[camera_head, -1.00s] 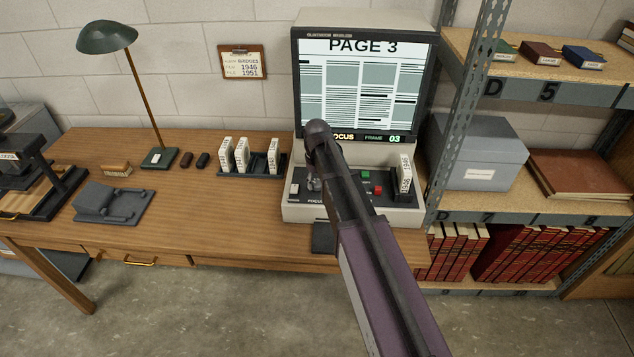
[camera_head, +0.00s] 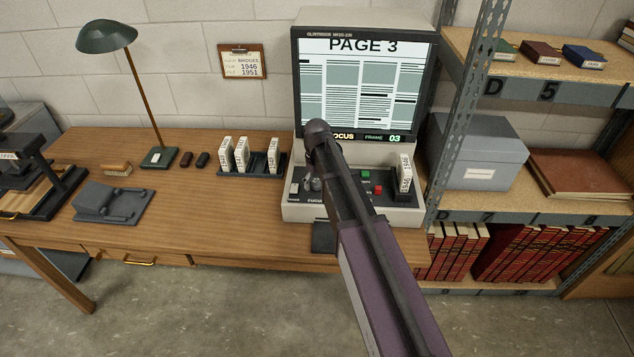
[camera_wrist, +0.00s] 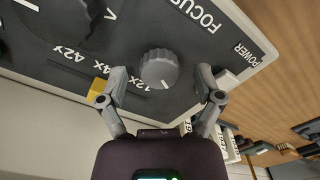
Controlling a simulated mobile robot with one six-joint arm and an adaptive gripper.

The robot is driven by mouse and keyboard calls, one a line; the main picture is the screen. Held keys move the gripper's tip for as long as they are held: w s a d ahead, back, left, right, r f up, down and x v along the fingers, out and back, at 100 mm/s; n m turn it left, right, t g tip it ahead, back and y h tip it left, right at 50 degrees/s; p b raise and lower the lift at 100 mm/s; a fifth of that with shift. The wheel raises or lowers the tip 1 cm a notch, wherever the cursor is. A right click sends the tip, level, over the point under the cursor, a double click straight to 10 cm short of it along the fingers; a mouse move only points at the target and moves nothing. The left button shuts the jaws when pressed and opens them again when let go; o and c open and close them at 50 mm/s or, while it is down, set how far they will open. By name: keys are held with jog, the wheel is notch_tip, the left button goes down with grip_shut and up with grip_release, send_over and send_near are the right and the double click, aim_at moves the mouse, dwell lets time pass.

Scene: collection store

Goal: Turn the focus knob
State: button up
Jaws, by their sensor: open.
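The grey ribbed knob (camera_wrist: 160,68) sits on the dark control panel (camera_wrist: 225,55) in the wrist view, close to the word FOCUS. My gripper (camera_wrist: 161,74) is open, with one finger on each side of the knob and a visible gap on both sides. In the head view, the microfilm reader (camera_head: 410,214) stands on the desk, its screen (camera_head: 345,85) reading PAGE 3, with FOCUS and FRAME 03 lit below. My arm hides part of the panel there. Only small grey parts show at its left, and I cannot tell knob from finger among them.
A yellow part (camera_wrist: 97,88) lies near my left finger, and a light POWER switch (camera_wrist: 226,78) near the right one. White film boxes (camera_head: 241,155) stand left of the reader; another box (camera_head: 404,175) stands on its right side. A metal shelf (camera_head: 465,130) is close at right.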

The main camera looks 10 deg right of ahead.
aim_at(317, 183)
jog(key=shift+m, duration=0.3)
jog(key=m, duration=0.7)
notch_tip(317, 183, up, 14)
jog(key=p, duration=1.4)
jog(key=s+d+f+n+b, duration=0.1)
jog(key=s+d+f+b, duration=0.2)
jog(key=s, duration=0.6)
jog(key=s+d+f+n+b, duration=0.1)
jog(key=s+d+f+b, duration=0.3)
jog(key=s+f+b, duration=0.3)
jog(key=s, duration=0.3)
jog(key=shift+s+f+n, duration=0.15)
jog(key=shift+s+n, duration=0.15)
dwell(2.2)
